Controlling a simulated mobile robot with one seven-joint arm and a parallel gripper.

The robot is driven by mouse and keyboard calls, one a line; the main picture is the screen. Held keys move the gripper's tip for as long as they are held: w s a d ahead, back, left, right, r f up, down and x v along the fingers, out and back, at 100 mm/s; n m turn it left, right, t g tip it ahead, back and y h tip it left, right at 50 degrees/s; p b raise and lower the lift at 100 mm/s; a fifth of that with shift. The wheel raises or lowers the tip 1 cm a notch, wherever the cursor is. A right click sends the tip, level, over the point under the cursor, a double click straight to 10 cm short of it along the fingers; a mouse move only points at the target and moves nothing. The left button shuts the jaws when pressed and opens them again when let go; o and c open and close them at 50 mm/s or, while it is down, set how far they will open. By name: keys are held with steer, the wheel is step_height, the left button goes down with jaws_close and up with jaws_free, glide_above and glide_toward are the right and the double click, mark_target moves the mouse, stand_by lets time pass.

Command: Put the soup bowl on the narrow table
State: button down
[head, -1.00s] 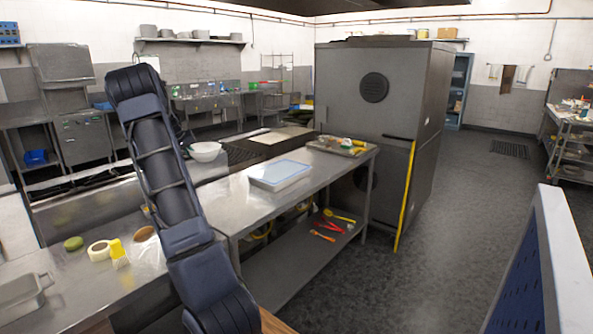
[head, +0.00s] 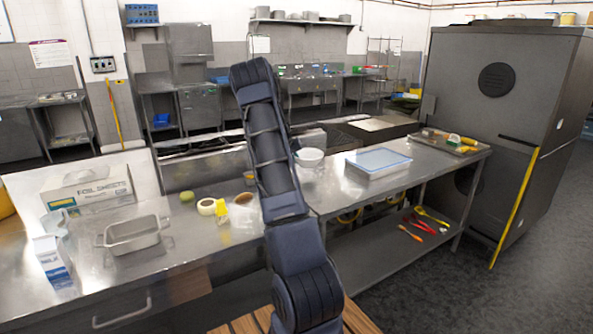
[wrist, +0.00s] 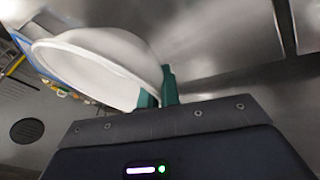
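The soup bowl is a white round bowl (head: 311,158), seen past my arm in the head view. In the wrist view the bowl (wrist: 95,60) fills the upper left, tilted in that picture. My gripper (wrist: 160,92) has its green fingers closed on the bowl's rim. The gripper itself is hidden behind my arm in the head view. A narrow steel table (head: 418,172) with a lower shelf stands right of my arm; whether it is the one the task names I cannot tell.
On the steel table are a blue-lidded container (head: 378,162) and a tray of items (head: 447,143). A large grey oven (head: 500,110) stands right.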

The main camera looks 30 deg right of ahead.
steer(key=shift+f, duration=2.9)
steer(key=shift+f, duration=0.15)
steer(key=c, duration=1.6)
jaws_free()
